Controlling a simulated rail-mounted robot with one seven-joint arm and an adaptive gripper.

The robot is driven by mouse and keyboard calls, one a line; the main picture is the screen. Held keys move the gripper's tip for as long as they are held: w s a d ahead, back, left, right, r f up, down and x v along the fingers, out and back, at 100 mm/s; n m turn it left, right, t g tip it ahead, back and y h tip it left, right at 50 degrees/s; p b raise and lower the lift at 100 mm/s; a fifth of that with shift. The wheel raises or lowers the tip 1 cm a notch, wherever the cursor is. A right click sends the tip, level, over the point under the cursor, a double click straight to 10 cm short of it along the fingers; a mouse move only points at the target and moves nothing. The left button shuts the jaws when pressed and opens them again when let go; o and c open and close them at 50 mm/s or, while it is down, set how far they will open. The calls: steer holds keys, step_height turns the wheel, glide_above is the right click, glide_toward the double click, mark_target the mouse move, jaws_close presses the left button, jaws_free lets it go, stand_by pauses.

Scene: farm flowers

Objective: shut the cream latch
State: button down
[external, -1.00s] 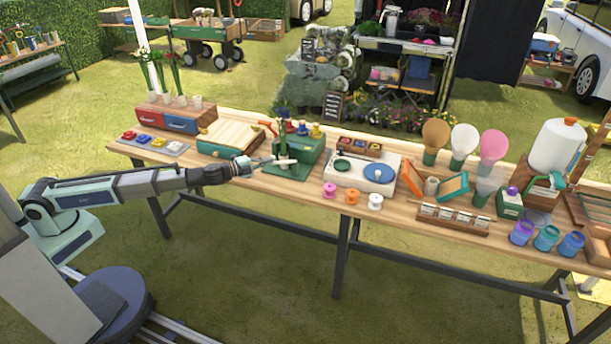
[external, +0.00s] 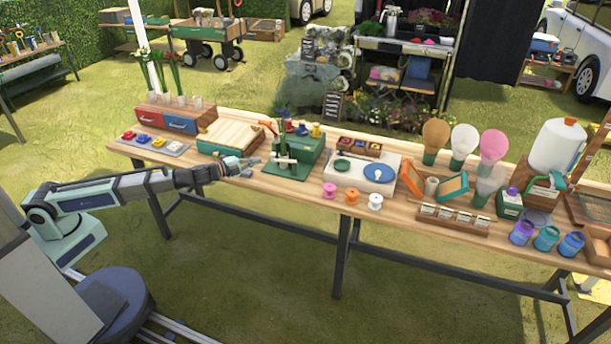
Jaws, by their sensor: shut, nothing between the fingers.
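A cream bar (external: 284,160), which looks like the cream latch, lies low across the front of a green upright on a green base plate (external: 288,171). Its exact position against the upright is too small to tell. My gripper (external: 256,164) is at the table's front edge, just left of the green plate. It is shut and empty, with a small gap between its tips and the cream bar.
A white board (external: 348,178) with round pieces and several spools (external: 352,194) are to the right.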

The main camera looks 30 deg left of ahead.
steer(key=s+a, duration=0.3)
steer(key=a, duration=0.3)
steer(key=shift+a+r, duration=0.2)
steer(key=shift+a, duration=0.1)
